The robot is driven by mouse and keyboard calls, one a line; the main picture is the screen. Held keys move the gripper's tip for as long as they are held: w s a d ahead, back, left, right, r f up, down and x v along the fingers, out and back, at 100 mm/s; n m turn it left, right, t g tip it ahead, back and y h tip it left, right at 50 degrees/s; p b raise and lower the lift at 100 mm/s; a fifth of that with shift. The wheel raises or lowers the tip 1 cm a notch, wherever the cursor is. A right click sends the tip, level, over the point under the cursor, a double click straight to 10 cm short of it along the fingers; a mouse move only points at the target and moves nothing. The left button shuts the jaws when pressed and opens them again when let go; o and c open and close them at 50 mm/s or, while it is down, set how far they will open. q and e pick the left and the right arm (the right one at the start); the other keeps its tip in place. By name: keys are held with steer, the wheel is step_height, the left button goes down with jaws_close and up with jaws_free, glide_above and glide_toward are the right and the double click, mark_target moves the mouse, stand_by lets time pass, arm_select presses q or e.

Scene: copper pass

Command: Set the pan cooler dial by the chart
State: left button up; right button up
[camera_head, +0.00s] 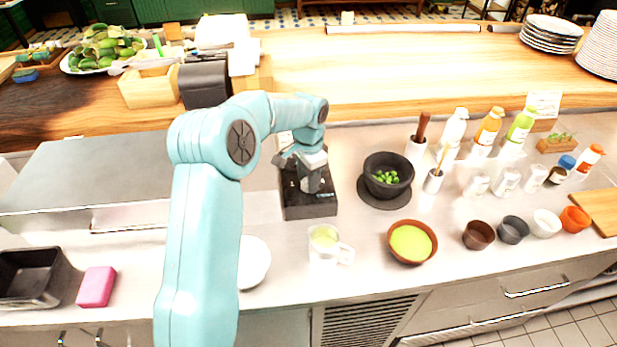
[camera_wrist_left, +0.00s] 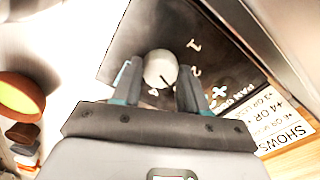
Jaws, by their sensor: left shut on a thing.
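The pan cooler's dark control box (camera_head: 310,208) stands on the steel counter in the middle of the head view. My left gripper (camera_head: 312,176) reaches down over it. In the left wrist view the pale round dial (camera_wrist_left: 160,70) sits between the fingers of my left gripper (camera_wrist_left: 157,88), which is shut on it. A short dark line shows on the dial's face. The numerals 1 and 2 and a white symbol are on the dark panel (camera_wrist_left: 190,25). The white chart (camera_wrist_left: 280,120) lies past the panel, with "SHOWS" and "+4 OR" legible; other lines are too blurred. My right gripper is out of view.
A dark mortar (camera_head: 388,172) with green pieces stands right of the box. A measuring jug (camera_head: 326,242) and a brown bowl (camera_head: 411,242) of green sauce sit in front. Bottles (camera_head: 488,128) and small bowls fill the right. A pink sponge (camera_head: 96,287) lies left.

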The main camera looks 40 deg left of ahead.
arm_select(q)
steer(key=shift+s+f, duration=0.15)
steer(key=shift+f, duration=0.05)
stand_by(0.3)
steer(key=o, duration=1.1)
steer(key=shift+c, duration=0.2)
steer(key=shift+r, duration=0.1)
steer(key=shift+r, duration=0.3)
step_height(320, 180, up, 16)
steer(key=shift+f, duration=0.15)
